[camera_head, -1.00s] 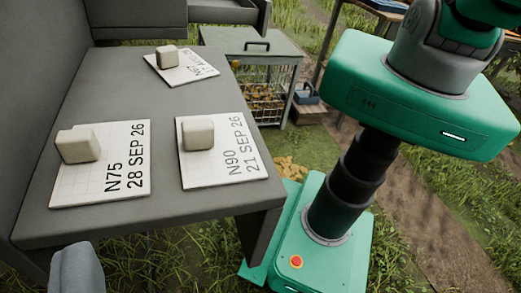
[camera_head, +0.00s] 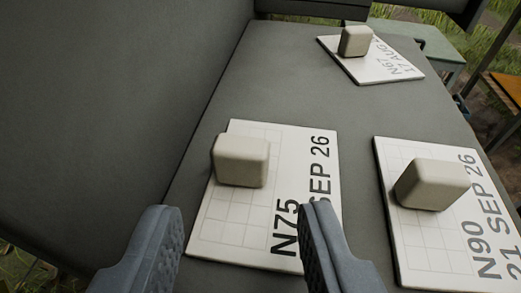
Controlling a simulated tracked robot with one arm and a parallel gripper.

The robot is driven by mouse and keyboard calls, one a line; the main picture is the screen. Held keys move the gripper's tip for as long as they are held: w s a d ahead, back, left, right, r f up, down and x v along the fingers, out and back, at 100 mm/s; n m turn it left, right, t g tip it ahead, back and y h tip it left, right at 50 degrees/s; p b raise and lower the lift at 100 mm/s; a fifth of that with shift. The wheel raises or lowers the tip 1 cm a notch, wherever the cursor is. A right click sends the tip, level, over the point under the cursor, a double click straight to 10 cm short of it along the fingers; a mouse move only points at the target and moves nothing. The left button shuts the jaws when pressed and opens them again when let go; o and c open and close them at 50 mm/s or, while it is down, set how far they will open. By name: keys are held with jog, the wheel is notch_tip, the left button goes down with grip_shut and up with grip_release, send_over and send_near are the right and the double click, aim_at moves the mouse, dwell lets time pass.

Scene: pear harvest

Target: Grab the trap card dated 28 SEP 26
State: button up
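The trap card N75 (camera_head: 240,215) lies flat on the grey bench, with a beige block (camera_head: 240,160) resting on its upper left part. Its visible print reads "N75" and "SEP 26"; my right finger hides the day number, which read 28 in the earlier view. My gripper (camera_head: 238,228) is open and empty, its two grey fingers apart at the near side of the card. The block stands beyond the fingertips, between them in the picture. Whether the fingers touch the card, I cannot tell.
Card N90 (camera_head: 405,235), dated 21 SEP 26, lies to the right under its own block (camera_head: 432,184). Card N67 (camera_head: 385,68), marked 17 AUG, lies at the back under another block (camera_head: 355,41). A grey upright panel (camera_head: 110,100) borders the bench on the left.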

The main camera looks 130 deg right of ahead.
aim_at(239, 166)
jog(key=shift+x, duration=2.35)
jog(key=shift+r, duration=0.15)
jog(key=c, duration=0.8)
